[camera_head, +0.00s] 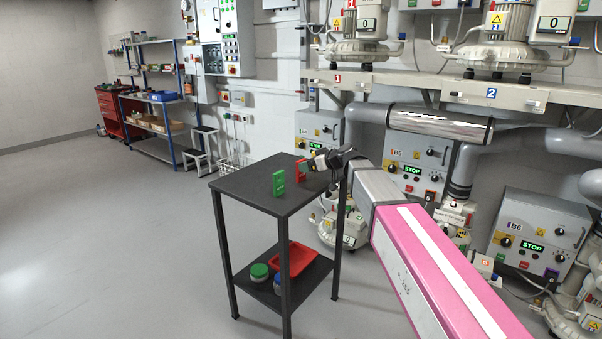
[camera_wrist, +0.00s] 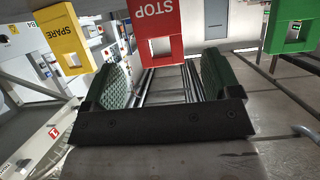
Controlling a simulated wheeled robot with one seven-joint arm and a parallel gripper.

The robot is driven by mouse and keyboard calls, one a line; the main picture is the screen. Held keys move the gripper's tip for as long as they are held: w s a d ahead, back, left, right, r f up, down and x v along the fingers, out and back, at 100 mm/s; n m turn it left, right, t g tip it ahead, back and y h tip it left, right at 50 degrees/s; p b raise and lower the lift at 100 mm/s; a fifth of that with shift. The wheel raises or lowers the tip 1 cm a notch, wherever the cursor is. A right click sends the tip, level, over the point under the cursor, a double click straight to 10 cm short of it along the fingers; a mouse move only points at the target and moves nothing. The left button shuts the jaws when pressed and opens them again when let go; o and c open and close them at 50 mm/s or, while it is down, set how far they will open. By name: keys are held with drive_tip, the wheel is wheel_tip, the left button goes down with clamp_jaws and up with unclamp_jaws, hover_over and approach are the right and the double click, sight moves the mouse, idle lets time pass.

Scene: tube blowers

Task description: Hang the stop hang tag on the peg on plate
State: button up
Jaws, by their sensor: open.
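The red stop hang tag (camera_head: 300,169) stands upright on the dark table's top. In the wrist view the tag (camera_wrist: 158,22) reads STOP, with a square window in its end. My gripper (camera_head: 312,163) is beside the tag, low over the table. In the wrist view my gripper (camera_wrist: 165,62) is open, its two green pads apart. The tag's windowed end lines up with the gap between the pads; neither pad visibly touches it. I cannot make out the peg on the plate in either view.
A green tag (camera_head: 279,183) stands on the table (camera_head: 243,187), left of the red one. A yellow SPARE tag (camera_wrist: 66,38) is on the other side. A red tray (camera_head: 297,259) lies on the lower shelf. Control boxes and blowers line the wall behind.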

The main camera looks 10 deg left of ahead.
drive_tip(key=x, duration=0.3)
drive_tip(key=shift+a+f, duration=0.15)
drive_tip(key=shift+a, duration=0.1)
drive_tip(key=c, duration=1)
